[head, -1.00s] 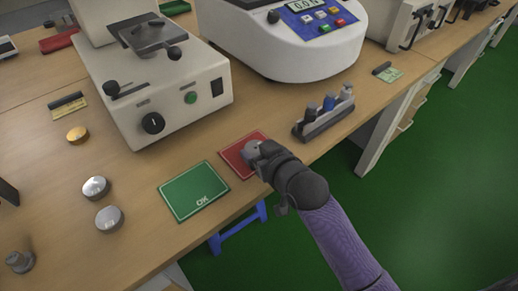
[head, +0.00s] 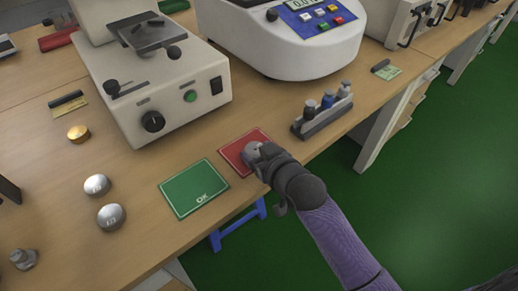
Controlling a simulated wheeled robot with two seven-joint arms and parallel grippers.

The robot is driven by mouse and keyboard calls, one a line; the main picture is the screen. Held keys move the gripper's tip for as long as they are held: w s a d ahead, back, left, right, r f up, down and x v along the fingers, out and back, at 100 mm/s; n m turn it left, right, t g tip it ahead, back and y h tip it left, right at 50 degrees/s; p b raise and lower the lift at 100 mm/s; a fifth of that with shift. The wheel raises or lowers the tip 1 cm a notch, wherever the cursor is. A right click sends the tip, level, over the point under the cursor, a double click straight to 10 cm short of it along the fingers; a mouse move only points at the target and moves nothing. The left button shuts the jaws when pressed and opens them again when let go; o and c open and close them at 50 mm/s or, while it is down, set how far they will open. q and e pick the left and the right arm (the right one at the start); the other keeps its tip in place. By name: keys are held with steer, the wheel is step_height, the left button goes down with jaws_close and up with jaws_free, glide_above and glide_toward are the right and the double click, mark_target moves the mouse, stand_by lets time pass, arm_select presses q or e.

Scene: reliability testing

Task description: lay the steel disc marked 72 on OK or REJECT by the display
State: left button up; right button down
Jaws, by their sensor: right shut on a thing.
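My right gripper (head: 256,156) is over the red mat (head: 236,147), shut on a steel disc (head: 251,151). Only a small grey part of the disc shows at the fingertips; its marking is hidden, and I cannot tell whether it touches the mat. The green mat marked OK (head: 188,188) lies bare to the left of the red one. The lettering on the red mat is not visible. The display (head: 305,3) on the white machine is cut by the top edge, and its full reading cannot be told. My left gripper is not in view.
Two other steel discs (head: 97,185) (head: 111,216) and a brass disc (head: 78,133) lie on the left. A beige instrument (head: 150,85) stands behind the mats. A rack of small bottles (head: 322,112) is right of the red mat, near the table edge.

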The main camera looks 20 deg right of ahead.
steer(key=shift+c, duration=1.4)
jaws_free()
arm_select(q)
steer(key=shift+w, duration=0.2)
arm_select(e)
steer(key=shift+o, duration=1.4)
steer(key=shift+s+r+p, duration=0.25)
steer(key=shift+s+p, duration=0.1)
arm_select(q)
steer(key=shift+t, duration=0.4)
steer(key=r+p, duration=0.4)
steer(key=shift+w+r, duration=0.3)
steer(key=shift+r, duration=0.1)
arm_select(e)
steer(key=v, duration=0.9)
